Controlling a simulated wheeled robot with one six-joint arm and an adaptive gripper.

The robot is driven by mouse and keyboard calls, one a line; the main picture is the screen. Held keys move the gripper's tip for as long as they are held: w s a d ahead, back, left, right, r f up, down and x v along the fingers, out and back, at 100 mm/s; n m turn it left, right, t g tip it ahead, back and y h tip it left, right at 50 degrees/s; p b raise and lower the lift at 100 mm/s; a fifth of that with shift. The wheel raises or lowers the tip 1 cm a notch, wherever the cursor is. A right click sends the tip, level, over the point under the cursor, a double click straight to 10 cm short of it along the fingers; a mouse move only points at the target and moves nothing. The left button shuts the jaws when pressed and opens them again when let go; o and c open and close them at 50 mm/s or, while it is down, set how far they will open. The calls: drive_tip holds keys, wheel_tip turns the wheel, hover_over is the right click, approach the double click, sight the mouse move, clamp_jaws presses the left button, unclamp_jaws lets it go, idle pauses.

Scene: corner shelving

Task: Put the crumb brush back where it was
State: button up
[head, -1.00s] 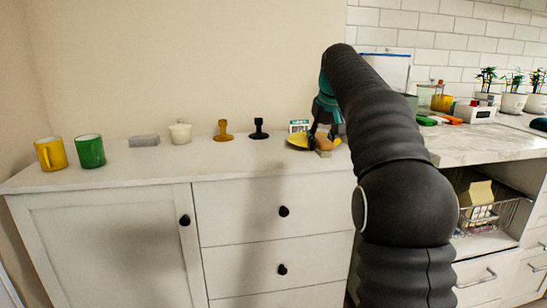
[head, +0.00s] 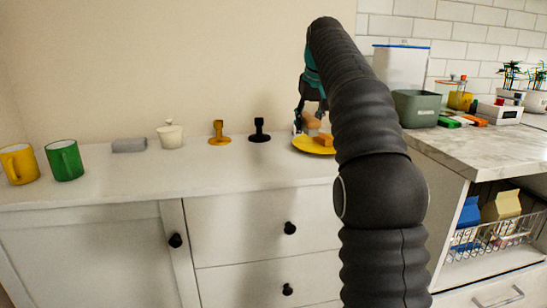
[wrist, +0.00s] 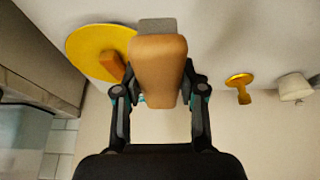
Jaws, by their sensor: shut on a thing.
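The crumb brush (head: 312,121), a tan wooden block with a grey part at its far end, is held between the fingers of my gripper (head: 309,112). In the wrist view the brush (wrist: 158,68) sits between both fingers of my gripper (wrist: 160,95), its grey end (wrist: 157,25) pointing away. In the head view it appears above and behind the yellow plate (head: 312,147). An orange block (head: 324,139) lies on this plate. The wrist view shows the plate (wrist: 85,42) beside the brush. My arm hides the plate's right edge in the head view.
Left of the plate stand a black holder (head: 259,131), an amber holder (head: 219,134), a white lidded pot (head: 170,135), a grey block (head: 129,145), a green mug (head: 65,160) and a yellow mug (head: 19,164). The cabinet top's front strip is clear. A marble counter (head: 475,146) is at right.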

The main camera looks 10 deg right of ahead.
hover_over(275, 164)
drive_tip(key=s, duration=0.2)
wheel_tip(275, 164, down, 6)
drive_tip(key=shift+w+r, duration=0.15)
drive_tip(key=shift+a+f+b, duration=0.1)
drive_tip(key=shift+f+b, duration=0.6)
drive_tip(key=shift+f, duration=1.25)
drive_tip(key=shift+f, duration=0.2)
drive_tip(key=o, duration=1.1)
drive_tip(key=shift+r, duration=0.1)
drive_tip(key=p+v, duration=0.1)
drive_tip(key=v, duration=1.1)
drive_tip(key=shift+r, duration=0.1)
